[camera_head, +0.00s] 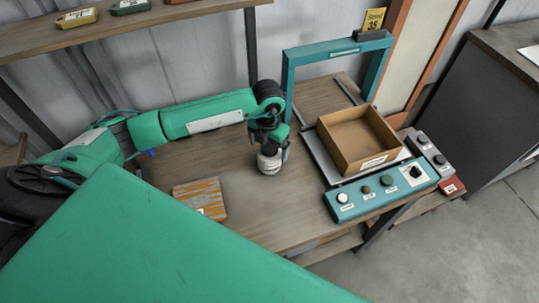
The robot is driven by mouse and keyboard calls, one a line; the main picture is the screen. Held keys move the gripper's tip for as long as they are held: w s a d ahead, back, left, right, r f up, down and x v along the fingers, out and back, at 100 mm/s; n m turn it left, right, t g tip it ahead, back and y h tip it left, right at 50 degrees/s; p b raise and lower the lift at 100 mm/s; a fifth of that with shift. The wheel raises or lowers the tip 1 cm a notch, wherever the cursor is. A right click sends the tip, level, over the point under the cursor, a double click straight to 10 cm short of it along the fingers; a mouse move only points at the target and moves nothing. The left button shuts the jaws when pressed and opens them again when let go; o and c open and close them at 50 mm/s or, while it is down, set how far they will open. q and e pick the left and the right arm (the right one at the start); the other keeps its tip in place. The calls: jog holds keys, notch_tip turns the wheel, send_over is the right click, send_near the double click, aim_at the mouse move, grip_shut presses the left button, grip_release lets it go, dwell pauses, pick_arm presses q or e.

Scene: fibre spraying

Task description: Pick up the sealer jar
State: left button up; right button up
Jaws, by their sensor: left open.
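The sealer jar (269,163) is a small whitish jar standing on the wooden workbench (240,215). My left gripper (270,150) points down over the jar, with its dark fingers around the upper part. The fingers are open; whether they touch the jar cannot be told. The jar's top is hidden by the gripper. My right gripper is not in view.
An open cardboard box (357,137) sits under a teal frame (335,50) to the right. A teal control panel (380,192) is in front of it. A streaked wooden block (199,198) lies left of the jar. A shelf (110,37) runs above.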

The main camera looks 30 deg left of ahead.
aim_at(267, 166)
pick_arm(q)
jog(key=shift+s+d+f+p, duration=0.15)
jog(key=shift+f+p, duration=0.15)
jog(key=shift+p, duration=0.05)
notch_tip(267, 166, down, 3)
jog(key=shift+d+f+p, duration=0.15)
jog(key=shift+f+p, duration=0.05)
jog(key=shift+p, duration=0.6)
jog(key=shift+f, duration=0.45)
jog(key=c, duration=1.1)
jog(key=shift+c, duration=0.5)
jog(key=shift+r, duration=0.15)
